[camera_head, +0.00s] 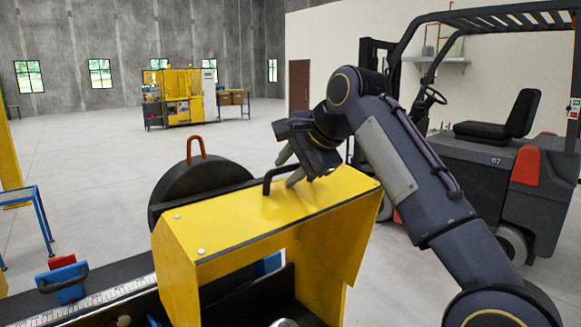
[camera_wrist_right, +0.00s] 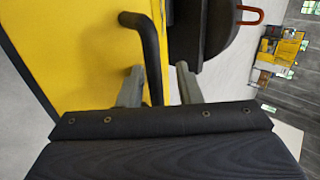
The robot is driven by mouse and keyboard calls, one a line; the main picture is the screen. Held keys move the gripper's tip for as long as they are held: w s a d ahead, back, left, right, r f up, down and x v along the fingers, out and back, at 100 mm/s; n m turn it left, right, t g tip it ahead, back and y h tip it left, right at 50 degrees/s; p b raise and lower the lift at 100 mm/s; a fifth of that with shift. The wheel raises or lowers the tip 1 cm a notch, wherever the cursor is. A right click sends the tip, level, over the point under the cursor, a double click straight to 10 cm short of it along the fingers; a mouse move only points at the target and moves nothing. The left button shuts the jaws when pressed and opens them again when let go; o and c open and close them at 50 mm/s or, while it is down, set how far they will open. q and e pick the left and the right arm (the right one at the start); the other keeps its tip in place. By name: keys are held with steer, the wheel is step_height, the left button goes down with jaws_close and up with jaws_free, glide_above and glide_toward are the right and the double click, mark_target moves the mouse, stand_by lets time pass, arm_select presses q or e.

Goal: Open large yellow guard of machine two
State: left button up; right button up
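The large yellow guard (camera_head: 260,215) of the machine stands in the lower middle of the head view, with a flat top and open space visible beneath it. A black bar handle (camera_head: 266,181) is fixed on its top; the handle also shows in the right wrist view (camera_wrist_right: 149,50), beside the yellow surface (camera_wrist_right: 85,50). My right gripper (camera_head: 291,167) is at the handle. In the wrist view its two fingers (camera_wrist_right: 158,85) are apart, with the handle's bar between them and a gap towards the right finger. My left gripper is out of view.
A round black part (camera_head: 195,178) with a red loop handle stands behind the guard. A scale bar with red and blue clamps (camera_head: 65,277) extends left. A forklift (camera_head: 490,150) stands at right. Another yellow machine (camera_head: 180,98) is far back. Open floor lies between.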

steer(key=v, duration=0.7)
steer(key=shift+s+d+r, duration=0.15)
steer(key=shift+s+r, duration=0.1)
steer(key=shift+d, duration=0.1)
steer(key=s+d+f+n+h+b, duration=0.1)
steer(key=s+d+f+n, duration=0.2)
steer(key=s+d+f, duration=0.3)
steer(key=s+d+f+n+b, duration=0.1)
steer(key=s+d+f+n, duration=0.1)
steer(key=s+d+f, duration=0.35)
steer(key=s+f+n, duration=0.1)
steer(key=s+f, duration=0.5)
steer(key=f, duration=0.4)
steer(key=s+d+f+n+g+b, duration=0.1)
steer(key=s+f, duration=0.5)
steer(key=f, duration=0.5)
steer(key=s+f+n+b, duration=0.1)
steer(key=s+f+n, duration=0.1)
steer(key=s+f, duration=0.4)
step_height(320, 180, down, 5)
steer(key=shift+d+r+g+h, duration=0.15)
steer(key=shift+d+g+h, duration=0.15)
steer(key=shift+g, duration=0.1)
